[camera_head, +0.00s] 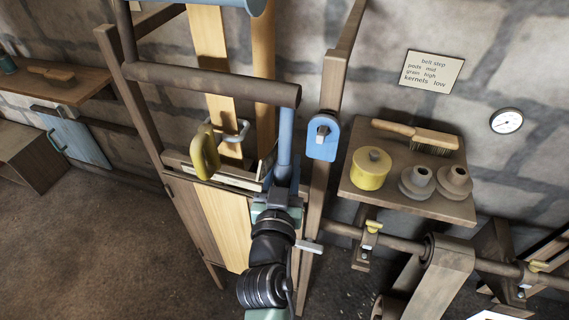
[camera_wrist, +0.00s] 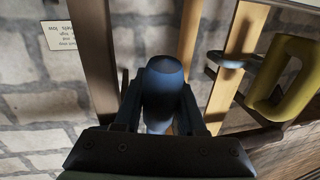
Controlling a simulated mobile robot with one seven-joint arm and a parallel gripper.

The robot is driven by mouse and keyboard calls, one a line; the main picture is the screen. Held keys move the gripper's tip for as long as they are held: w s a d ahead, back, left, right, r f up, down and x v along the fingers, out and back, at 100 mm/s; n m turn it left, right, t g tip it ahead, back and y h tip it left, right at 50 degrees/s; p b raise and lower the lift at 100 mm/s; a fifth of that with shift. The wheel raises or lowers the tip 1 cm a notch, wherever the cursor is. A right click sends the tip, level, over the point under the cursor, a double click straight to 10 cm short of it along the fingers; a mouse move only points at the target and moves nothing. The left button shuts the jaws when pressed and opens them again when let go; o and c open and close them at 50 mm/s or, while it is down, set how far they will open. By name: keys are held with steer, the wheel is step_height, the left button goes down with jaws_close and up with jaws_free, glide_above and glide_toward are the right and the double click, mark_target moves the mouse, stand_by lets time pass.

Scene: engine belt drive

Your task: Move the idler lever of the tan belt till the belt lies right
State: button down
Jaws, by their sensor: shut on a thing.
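My gripper (camera_head: 277,190) is shut on the lower end of an upright blue lever (camera_head: 285,142). In the wrist view, the lever's dark blue rounded end (camera_wrist: 164,85) sits between the two fingers of my gripper (camera_wrist: 163,112). A flat tan belt (camera_head: 210,65) runs upright to the left of the lever; it also shows in the wrist view (camera_wrist: 238,60). A darker orange-tan upright strip (camera_head: 264,75) stands between them. My wrist and the frame hide parts of the lower run. I cannot tell how the tan belt sits on its pulley.
A yellow ring handle (camera_head: 205,152) and a grey-blue fork (camera_head: 237,131) are left of the lever. A blue bracket (camera_head: 322,138) is on the right post. A wall sign (camera_head: 432,72) reads belt step: pods mid, grass high, kernels low. A shelf (camera_head: 440,207) holds pots and a brush.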

mark_target(278, 182)
steer(key=shift+r, duration=0.15)
steer(key=shift+s+r+p, duration=0.15)
steer(key=shift+s+p, duration=0.1)
steer(key=shift+p, duration=0.45)
steer(key=p, duration=0.1)
steer(key=s+g+p, duration=0.1)
steer(key=shift+s+a+r+p, duration=0.1)
steer(key=shift+a+r+p, duration=0.15)
steer(key=shift+p, duration=0.15)
steer(key=shift+s+a+g+p, duration=0.15)
steer(key=shift+s+g+p, duration=0.35)
steer(key=shift+p, duration=0.4)
steer(key=shift+s+a+f, duration=0.1)
steer(key=shift+s+f, duration=0.1)
steer(key=shift+f, duration=0.1)
steer(key=c, duration=0.5)
jaws_free()
steer(key=shift+s, duration=0.1)
